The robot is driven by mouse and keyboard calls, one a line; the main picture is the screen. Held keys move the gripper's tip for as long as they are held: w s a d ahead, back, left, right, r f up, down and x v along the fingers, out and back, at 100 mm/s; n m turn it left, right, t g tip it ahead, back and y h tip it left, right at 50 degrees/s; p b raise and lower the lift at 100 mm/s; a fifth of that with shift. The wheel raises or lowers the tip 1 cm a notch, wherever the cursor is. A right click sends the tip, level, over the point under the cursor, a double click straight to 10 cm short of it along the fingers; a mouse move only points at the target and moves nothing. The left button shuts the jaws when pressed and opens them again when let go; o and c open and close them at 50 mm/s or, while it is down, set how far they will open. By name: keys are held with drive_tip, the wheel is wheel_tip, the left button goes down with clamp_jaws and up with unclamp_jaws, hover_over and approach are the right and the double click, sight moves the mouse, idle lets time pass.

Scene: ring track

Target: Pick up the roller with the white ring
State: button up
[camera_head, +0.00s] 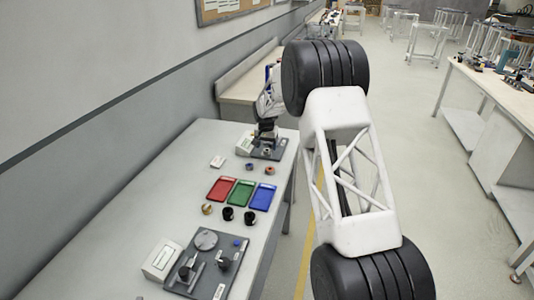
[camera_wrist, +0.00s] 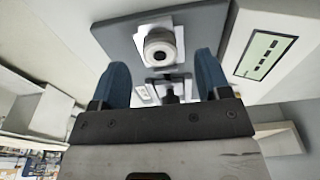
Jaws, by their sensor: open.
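In the wrist view, a short round piece with a pale, whitish ring face and grey centre (camera_wrist: 160,47) stands on a grey plate (camera_wrist: 110,35). It looks like the roller with the white ring, though the small picture leaves some doubt. My gripper (camera_wrist: 162,65) is open, with its two blue fingers on either side of the view and nothing between them. The piece lies ahead of the fingertips, apart from them. In the head view my gripper (camera_head: 267,122) is over the far device on the table (camera_head: 140,205), and hides part of it.
Red (camera_head: 221,188), green (camera_head: 241,194) and blue (camera_head: 263,197) trays lie mid-table, with several small rollers around them. A near device (camera_head: 205,262) stands at the front. A box with a display (camera_wrist: 265,55) is right of the plate. A grey wall (camera_head: 100,100) runs along the left.

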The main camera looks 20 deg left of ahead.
drive_tip(key=shift+w+f, duration=0.15)
drive_tip(key=shift+f, duration=1.15)
drive_tip(key=c, duration=1.2)
drive_tip(key=shift+o, duration=0.2)
drive_tip(key=shift+r, duration=0.1)
drive_tip(key=shift+r, duration=1.55)
drive_tip(key=shift+d+r, duration=0.1)
drive_tip(key=shift+r, duration=0.1)
drive_tip(key=s+d, duration=0.2)
drive_tip(key=s, duration=0.2)
drive_tip(key=s+d+r, duration=0.1)
drive_tip(key=s+d, duration=0.1)
drive_tip(key=s, duration=0.3)
drive_tip(key=s+d, duration=0.2)
drive_tip(key=s, duration=0.3)
drive_tip(key=shift+s+d+r, duration=0.15)
drive_tip(key=shift+s+d, duration=0.05)
drive_tip(key=shift+d, duration=0.15)
